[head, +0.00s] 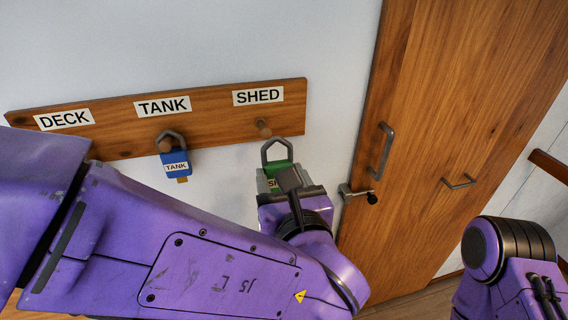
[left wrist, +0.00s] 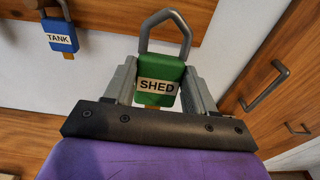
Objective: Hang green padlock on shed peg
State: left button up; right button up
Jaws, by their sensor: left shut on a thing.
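The green padlock (left wrist: 160,78) has a SHED label and a grey shackle pointing up. It also shows in the head view (head: 278,167), partly hidden by my gripper. My left gripper (left wrist: 158,85) is shut on the padlock's body, one finger on each side; it also shows in the head view (head: 276,180). The shed peg (head: 264,130) is a wooden knob under the SHED label. In the head view the shackle appears just below the peg; I cannot tell its depth from it. Of my right arm, only purple links show at the right edge; its gripper is out of view.
The wooden board (head: 220,113) carries DECK, TANK and SHED labels. A blue TANK padlock (head: 176,163) hangs at the tank peg (head: 165,145), left of my gripper. A wooden door (head: 430,120) with metal handles and a latch (head: 356,193) stands to the right.

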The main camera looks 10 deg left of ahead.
pick_arm(q)
jog(key=shift+w+a+b, duration=0.15)
jog(key=shift+a+b, duration=0.35)
jog(key=shift+a, duration=0.05)
jog(key=b+x, duration=0.1)
jog(key=x, duration=0.1)
jog(key=shift+w+f, duration=0.15)
jog(key=shift+w, duration=0.25)
jog(key=shift+w+a+b, duration=0.25)
jog(key=shift+w+b, duration=0.3)
jog(key=shift+f+b+x, duration=0.2)
jog(key=shift+b+x, duration=0.45)
jog(key=shift+x, duration=0.65)
jog(key=shift+f+b+x, duration=0.15)
jog(key=shift+b+x, duration=0.45)
jog(key=shift+x, duration=0.65)
pick_arm(e)
jog(key=shift+s+f, duration=0.2)
jog(key=shift+f, duration=2.65)
